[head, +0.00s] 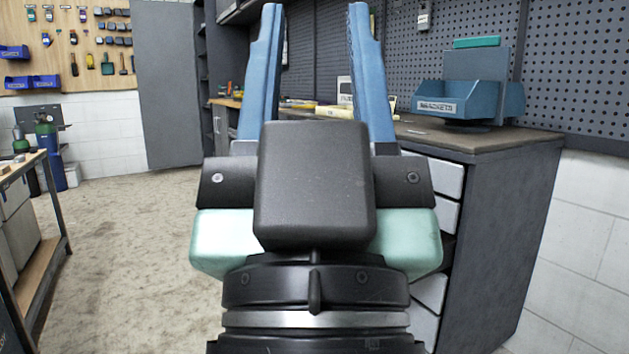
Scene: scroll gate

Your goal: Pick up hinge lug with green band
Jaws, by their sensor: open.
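I see no hinge lug with a green band in the head view. My gripper (314,22) is in the middle of the picture, its two long blue fingers pointing up and away. The fingers are wide apart, with nothing between them. The gripper's dark body hides part of the workbench (460,138) and the floor behind it. A blue bin (455,101) with a label that seems to read "BRACKETS" stands on the bench at the right; its contents are hidden.
A dark pegboard wall (580,60) rises behind the bench. White drawers (440,180) are in the bench front, some partly out. A grey cabinet door (167,85) stands at the back left. A table (35,170) is at the left edge. The floor (125,240) between is clear.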

